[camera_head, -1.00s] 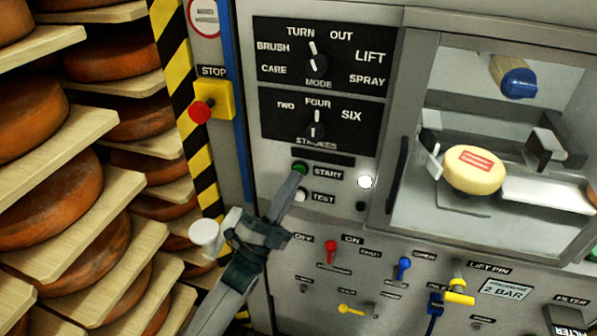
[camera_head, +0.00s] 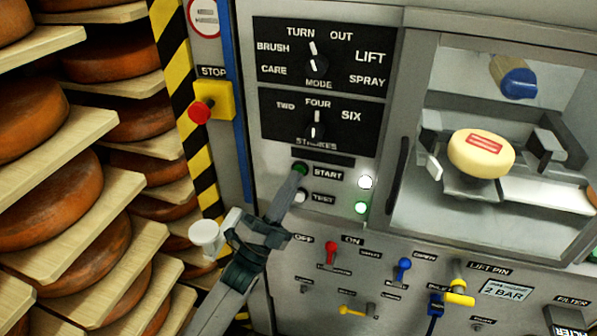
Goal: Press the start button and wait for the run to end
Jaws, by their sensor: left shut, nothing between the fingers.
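The green start button (camera_head: 299,168) is on the grey control panel (camera_head: 275,120), left of the START label. My left gripper (camera_head: 296,180) is shut and empty. Its fingertips are at the button and cover its lower part; I cannot tell how far it is pushed in. Beside the labels, a white lamp (camera_head: 365,182) is lit, and a green lamp (camera_head: 361,208) below it is lit. A yellow cheese wheel (camera_head: 480,154) with a red label sits in the machine's chamber, raised on a support. My right gripper is not in view.
The white test button (camera_head: 300,197) is just below the start button, close to my fingers. A red stop button (camera_head: 201,111) on a yellow box is at the left. Shelves with orange cheese wheels (camera_head: 50,205) fill the left side. Coloured levers (camera_head: 403,268) line the lower panel.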

